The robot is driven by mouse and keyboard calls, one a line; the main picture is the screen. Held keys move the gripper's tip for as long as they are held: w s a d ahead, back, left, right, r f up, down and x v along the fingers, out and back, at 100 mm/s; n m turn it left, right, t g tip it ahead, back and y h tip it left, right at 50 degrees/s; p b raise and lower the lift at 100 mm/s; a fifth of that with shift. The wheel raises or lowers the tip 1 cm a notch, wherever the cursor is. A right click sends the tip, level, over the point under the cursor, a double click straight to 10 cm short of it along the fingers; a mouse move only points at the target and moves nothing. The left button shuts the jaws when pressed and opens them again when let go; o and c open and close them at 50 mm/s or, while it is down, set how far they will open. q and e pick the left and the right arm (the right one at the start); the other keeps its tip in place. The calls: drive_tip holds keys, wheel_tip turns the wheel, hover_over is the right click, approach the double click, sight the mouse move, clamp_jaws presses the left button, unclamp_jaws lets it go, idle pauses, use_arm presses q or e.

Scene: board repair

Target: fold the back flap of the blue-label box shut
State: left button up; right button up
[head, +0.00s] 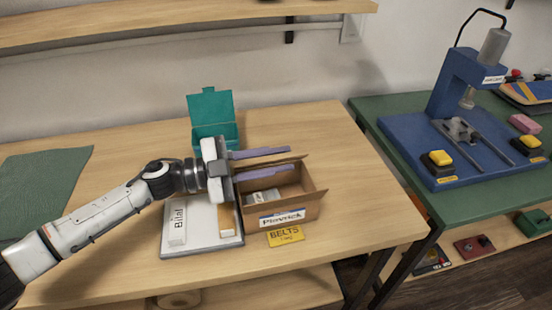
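The cardboard box (311,208) stands on the wooden table with a blue-edged label (282,218) on its front, reading something like "Plavrick". Its top is open, and a pale item (264,197) shows inside. The back flap (297,160) stands up at the rear edge, partly hidden by my gripper. My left gripper (291,159) reaches in from the left, its two long purple-grey fingers apart. One finger is behind the back flap's line and one is over the opening; I cannot tell whether either touches the flap. My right gripper is not in view.
A teal open-lidded box (213,106) stands behind the gripper. A white tray (205,243) with a labelled white box (178,225) lies at left. A yellow BELTS card (285,236) is at the box's front. Table right of the box is clear. A green bench (385,125) holds a blue press.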

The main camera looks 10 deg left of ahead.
use_arm(q)
clamp_jaws()
drive_tip(key=m, duration=0.1)
drive_tip(key=f+m+b, duration=0.1)
drive_tip(key=s+m, duration=0.1)
drive_tip(key=shift+s+d+f+m, duration=0.1)
drive_tip(key=shift+d+f+m, duration=0.1)
drive_tip(key=shift+f+m, duration=0.1)
drive_tip(key=shift+m, duration=0.3)
drive_tip(key=shift+c, duration=2.2)
unclamp_jaws()
drive_tip(key=o, duration=0.4)
drive_tip(key=shift+o, duration=0.2)
drive_tip(key=shift+s, duration=0.1)
drive_tip(key=shift+f, duration=0.1)
